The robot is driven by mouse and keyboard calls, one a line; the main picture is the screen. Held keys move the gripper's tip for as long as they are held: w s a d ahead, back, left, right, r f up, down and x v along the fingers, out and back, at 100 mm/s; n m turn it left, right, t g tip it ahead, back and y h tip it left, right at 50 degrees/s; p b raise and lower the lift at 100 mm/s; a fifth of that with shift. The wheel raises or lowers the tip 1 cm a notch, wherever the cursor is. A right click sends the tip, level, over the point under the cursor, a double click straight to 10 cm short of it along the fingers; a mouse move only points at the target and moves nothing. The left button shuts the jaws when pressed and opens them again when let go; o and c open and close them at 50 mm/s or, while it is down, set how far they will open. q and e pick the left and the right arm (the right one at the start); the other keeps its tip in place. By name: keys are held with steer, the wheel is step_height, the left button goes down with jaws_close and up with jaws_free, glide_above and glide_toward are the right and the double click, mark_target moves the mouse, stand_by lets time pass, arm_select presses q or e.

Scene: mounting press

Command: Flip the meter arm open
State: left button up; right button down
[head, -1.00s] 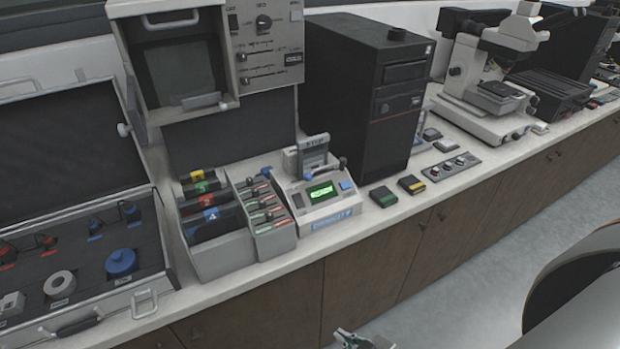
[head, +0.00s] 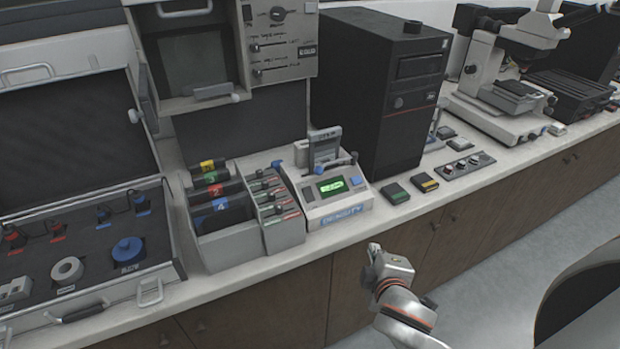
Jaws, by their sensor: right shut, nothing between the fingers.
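The density meter (head: 337,205) is a small pale box with a lit green screen and a blue "DENSITY" label, standing near the counter's front edge. Its meter arm (head: 335,165) is the dark bar with a blue knob across the top of the box, in front of an upright grey plate (head: 325,146). My right gripper (head: 376,248) is in front of the counter, below and to the right of the meter and apart from it. It is shut and holds nothing. My left gripper is out of view.
Left of the meter are a rack of tools (head: 275,212) and a bin of numbered folders (head: 220,240). An open case (head: 160,262) lies further left. A black computer tower (head: 378,90) stands behind right. Small boxes (head: 395,193) sit right of the meter.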

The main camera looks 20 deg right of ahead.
steer(key=w+a+r+n+t, duration=0.2)
steer(key=w+a+r+n, duration=0.1)
steer(key=w+r, duration=0.15)
steer(key=n+t+y, duration=0.2)
steer(key=n+t, duration=0.2)
glide_toward(310, 186)
step_height(310, 186, up, 3)
steer(key=shift+w, duration=0.2)
steer(key=shift+w, duration=0.1)
steer(key=w, duration=0.3)
steer(key=w+d, duration=0.1)
steer(key=w, duration=0.2)
steer(key=w+p, duration=0.1)
steer(key=w, duration=0.2)
steer(key=shift+w+d+f, duration=0.3)
steer(key=shift+d+f, duration=0.05)
